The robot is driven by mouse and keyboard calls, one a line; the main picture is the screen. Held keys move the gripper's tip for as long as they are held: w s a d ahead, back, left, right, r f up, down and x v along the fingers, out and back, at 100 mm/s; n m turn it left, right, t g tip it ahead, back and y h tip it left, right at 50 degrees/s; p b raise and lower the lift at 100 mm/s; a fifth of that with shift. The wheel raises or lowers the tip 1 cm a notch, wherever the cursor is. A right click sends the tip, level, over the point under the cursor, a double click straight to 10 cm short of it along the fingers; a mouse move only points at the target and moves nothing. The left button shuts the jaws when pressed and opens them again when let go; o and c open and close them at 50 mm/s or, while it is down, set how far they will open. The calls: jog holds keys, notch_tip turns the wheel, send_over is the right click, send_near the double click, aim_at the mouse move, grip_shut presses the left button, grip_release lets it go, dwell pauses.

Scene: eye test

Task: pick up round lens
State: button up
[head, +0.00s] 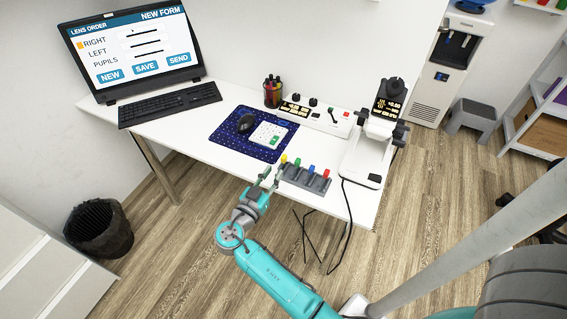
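I cannot make out a round lens anywhere in the head view. My gripper (271,176) is at the table's front edge, just left of a grey rack (318,187) with yellow, green, blue and red tops. Its two fingers are apart, and I see nothing between them. A white lens-measuring device (368,157) with a small dark display stands at the table's right end.
The white table (190,131) also bears a monitor (135,49), keyboard (170,103), blue mat (229,134) with mouse and calculator, pen cup (272,94) and control panel (318,116). A black bin (98,229) and a water dispenser (444,73) stand on the floor.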

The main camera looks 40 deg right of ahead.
aim_at(282, 159)
jog(key=x, duration=0.8)
jog(key=shift+w+d+r, duration=0.1)
grip_shut()
